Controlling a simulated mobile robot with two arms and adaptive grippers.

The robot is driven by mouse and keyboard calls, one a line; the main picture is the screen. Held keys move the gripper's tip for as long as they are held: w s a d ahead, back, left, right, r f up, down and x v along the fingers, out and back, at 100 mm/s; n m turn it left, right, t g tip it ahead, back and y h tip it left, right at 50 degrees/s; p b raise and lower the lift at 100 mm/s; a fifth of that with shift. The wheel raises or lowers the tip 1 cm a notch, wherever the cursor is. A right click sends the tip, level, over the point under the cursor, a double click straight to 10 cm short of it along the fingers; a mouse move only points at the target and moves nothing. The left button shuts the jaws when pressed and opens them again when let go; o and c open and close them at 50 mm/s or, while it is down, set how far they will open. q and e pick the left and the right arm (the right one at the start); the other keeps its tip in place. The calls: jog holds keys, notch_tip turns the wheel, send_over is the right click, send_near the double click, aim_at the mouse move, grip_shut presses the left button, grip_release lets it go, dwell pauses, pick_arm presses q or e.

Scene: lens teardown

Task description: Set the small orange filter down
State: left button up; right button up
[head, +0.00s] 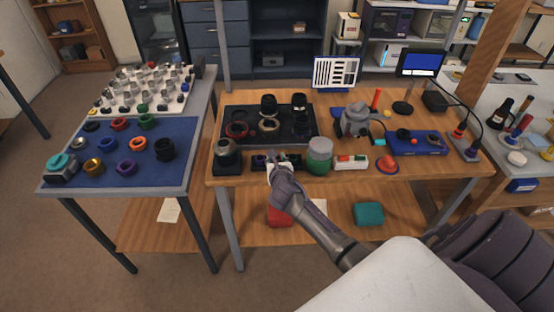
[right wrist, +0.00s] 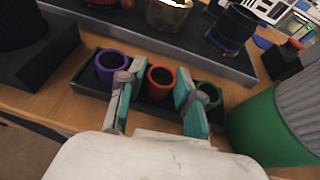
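The small orange filter (right wrist: 160,80) stands in a narrow dark tray (right wrist: 84,86), between a purple ring (right wrist: 112,66) and a green ring (right wrist: 209,95). My right gripper (right wrist: 158,104) is open, one finger on either side of the orange filter, with gaps visible between the finger pads and it. In the head view, my right gripper (head: 280,163) is over the tray (head: 258,161) at the bench's front edge and hides much of it. My left gripper is out of view.
A green-based jar (head: 319,156) stands close right of the tray, and a dark block with a lens (head: 227,154) close left. A larger black tray (head: 290,133) with lens parts lies behind. A blue mat (head: 110,165) with several rings lies on the left table.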

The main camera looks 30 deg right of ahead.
jog(key=shift+s+a+f, duration=0.1)
jog(key=shift+s+f, duration=0.2)
jog(key=shift+f, duration=0.5)
jog(key=shift+r, duration=0.25)
jog(key=w+r+p+v, duration=0.1)
jog(key=r+v, duration=0.1)
jog(key=v, duration=1)
jog(key=s+a+f+m+g+y, duration=0.15)
jog(key=s+f+m, duration=0.3)
jog(key=f, duration=0.55)
jog(key=s+a+f+m+g+y, duration=0.1)
jog(key=s+f+m+g, duration=0.4)
jog(key=f, duration=0.6)
jog(key=s+a+f+m+y, duration=0.1)
jog(key=s+f+m, duration=0.2)
jog(key=s+f, duration=0.5)
jog(key=s+a+f+m+g, duration=0.1)
jog(key=s+f+m, duration=0.4)
jog(key=s, duration=0.3)
jog(key=s+a+f+m+g+y, duration=0.1)
jog(key=s+a+f+m+g, duration=0.1)
jog(key=s+f+m, duration=0.3)
jog(key=s+a+f+m+g+y, duration=0.1)
jog(key=s+f+m, duration=0.4)
jog(key=s, duration=0.7)
jog(key=shift+s+a+f+m+g, duration=0.35)
jog(key=shift+a+f+g, duration=0.1)
jog(key=shift+a+f, duration=0.2)
